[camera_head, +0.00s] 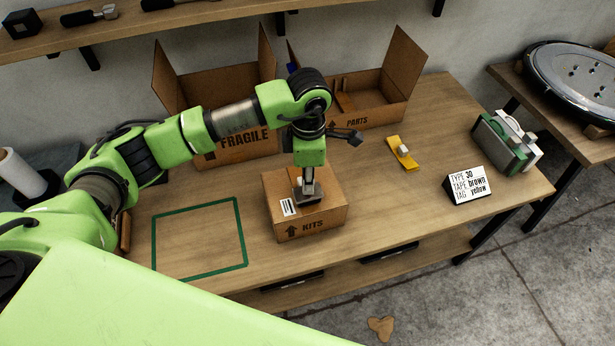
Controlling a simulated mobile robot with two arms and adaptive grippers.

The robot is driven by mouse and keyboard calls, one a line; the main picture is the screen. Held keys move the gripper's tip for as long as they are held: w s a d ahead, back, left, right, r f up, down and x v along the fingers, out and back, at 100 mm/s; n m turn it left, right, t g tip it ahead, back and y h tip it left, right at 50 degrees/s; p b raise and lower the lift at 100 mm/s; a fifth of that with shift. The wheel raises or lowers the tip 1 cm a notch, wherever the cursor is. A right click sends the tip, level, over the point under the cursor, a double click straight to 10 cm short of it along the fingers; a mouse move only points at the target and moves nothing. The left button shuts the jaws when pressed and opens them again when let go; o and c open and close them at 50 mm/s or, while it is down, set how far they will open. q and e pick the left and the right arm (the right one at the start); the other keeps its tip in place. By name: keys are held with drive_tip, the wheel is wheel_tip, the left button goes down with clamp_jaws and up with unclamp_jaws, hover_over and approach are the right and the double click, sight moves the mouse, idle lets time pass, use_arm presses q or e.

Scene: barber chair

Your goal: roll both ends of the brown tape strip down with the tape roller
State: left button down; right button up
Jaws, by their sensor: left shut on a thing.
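A closed cardboard box marked KITS (312,226) stands on the wooden table, with a white barcode label on its front left part. My left gripper (307,188) points straight down over the top of this box. It is shut on a small grey and dark tool, likely the tape roller (309,196), which is at or just above the lid. I cannot tell whether it touches. The brown tape strip is not distinct from the brown lid, and the gripper and tool hide part of the lid. My right gripper is not in view.
Open boxes marked FRAGILE (236,148) and PARTS (384,113) stand behind. A yellow piece with a pale block (402,153), a sign reading TYPE 30, TAPE brown, TAG yellow (468,186), and a green-and-white holder (507,142) are right. A green outline (242,232) marks clear table left.

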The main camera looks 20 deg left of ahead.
use_arm(q)
drive_tip(key=shift+s+d+f, duration=0.15)
drive_tip(key=shift+s+d, duration=0.45)
drive_tip(key=shift+s, duration=0.35)
wheel_tip(320, 180, up, 6)
drive_tip(key=p, duration=0.2)
idle(0.4)
drive_tip(key=shift+w, duration=0.15)
